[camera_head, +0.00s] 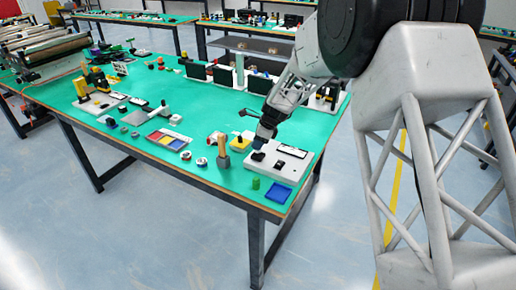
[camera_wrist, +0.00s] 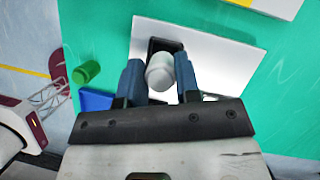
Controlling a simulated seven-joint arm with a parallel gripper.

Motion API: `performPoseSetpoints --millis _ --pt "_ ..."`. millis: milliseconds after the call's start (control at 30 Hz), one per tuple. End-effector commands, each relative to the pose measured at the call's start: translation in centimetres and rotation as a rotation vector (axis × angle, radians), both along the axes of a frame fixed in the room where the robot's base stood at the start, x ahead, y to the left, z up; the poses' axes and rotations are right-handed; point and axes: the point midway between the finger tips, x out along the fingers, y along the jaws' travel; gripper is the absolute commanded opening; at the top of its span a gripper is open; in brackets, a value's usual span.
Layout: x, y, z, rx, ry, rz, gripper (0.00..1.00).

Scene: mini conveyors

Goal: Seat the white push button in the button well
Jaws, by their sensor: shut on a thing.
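The white push button (camera_wrist: 160,72) sits between the two blue fingers of my gripper (camera_wrist: 158,63) in the wrist view. My gripper is shut on it. Behind the button in that view is a black recessed-looking part (camera_wrist: 157,45) on a white panel (camera_wrist: 215,55), likely the button well; the button and fingers cover part of it. In the head view my gripper (camera_head: 261,143) is low over the left part of the white panel (camera_head: 285,168). The button cannot be made out there, and I cannot tell whether it touches the well.
A green cylinder (camera_head: 255,184) and a blue tray (camera_head: 279,193) stand near the table's front corner. A wooden-handled tool (camera_head: 222,148) and a yellow block (camera_head: 240,143) stand left of the panel. A tray of coloured sections (camera_head: 168,139) lies farther left.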

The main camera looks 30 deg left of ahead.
Motion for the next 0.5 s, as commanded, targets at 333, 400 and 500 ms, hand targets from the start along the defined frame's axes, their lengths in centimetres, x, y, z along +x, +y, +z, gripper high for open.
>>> performPoseSetpoints --millis 333,400,500 --pt "0.0 0.0 -2.8 0.000 0.000 0.000 0.06" --pt "0.0 0.0 -2.8 0.000 0.000 0.000 0.06" --pt "0.0 0.0 -2.8 0.000 0.000 0.000 0.06"
